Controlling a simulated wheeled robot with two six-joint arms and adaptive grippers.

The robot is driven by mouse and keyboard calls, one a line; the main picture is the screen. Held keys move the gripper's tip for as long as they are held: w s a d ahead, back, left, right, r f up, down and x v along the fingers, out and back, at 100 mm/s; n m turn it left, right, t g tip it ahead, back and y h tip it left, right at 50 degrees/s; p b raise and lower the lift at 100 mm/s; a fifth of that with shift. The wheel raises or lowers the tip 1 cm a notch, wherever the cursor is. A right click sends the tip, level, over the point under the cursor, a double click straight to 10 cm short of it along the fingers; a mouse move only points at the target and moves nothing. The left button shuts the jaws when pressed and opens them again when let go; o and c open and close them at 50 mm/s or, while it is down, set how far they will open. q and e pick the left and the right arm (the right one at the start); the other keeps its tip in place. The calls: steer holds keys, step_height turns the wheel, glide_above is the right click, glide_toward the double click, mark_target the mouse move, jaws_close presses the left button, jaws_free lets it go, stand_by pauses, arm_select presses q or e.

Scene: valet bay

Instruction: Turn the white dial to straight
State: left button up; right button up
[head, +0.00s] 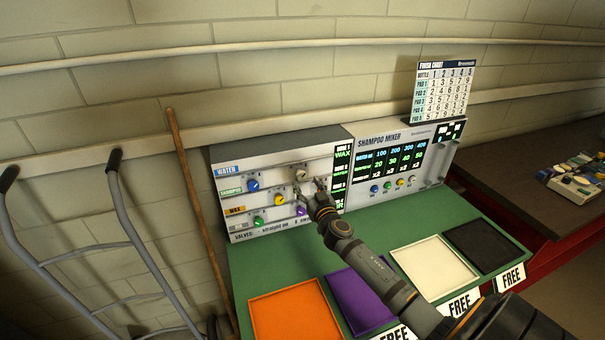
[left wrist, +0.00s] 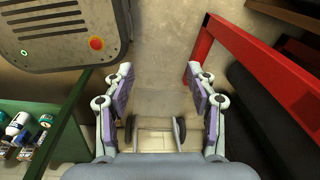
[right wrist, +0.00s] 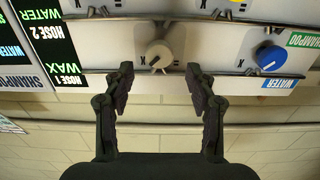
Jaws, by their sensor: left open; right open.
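The white dial (head: 302,174) is on the top row of the valve panel (head: 235,206), near its right side. In the right wrist view, the white dial (right wrist: 159,54) shows close up, with a dark mark on its lower left part. My right gripper (head: 311,188) is just in front of the panel at this dial.
Blue, yellow, green and purple dials share the panel; a blue dial (right wrist: 270,57) is near my right gripper. The shampoo mixer (head: 380,165) adjoins it. Orange (head: 297,312), purple, white and black pads lie on the green bench (head: 262,262). A hand truck (head: 130,225) and wooden pole (head: 190,190) stand left.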

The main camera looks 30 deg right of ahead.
mark_target(302, 176)
steer(key=x, duration=0.4)
steer(key=shift+w+d, duration=0.1)
steer(key=shift+w, duration=0.15)
arm_select(q)
steer(key=shift+w+d+r, duration=0.15)
steer(key=shift+w+r, duration=0.4)
steer(key=shift+w, duration=0.35)
arm_select(e)
steer(key=c, duration=1.1)
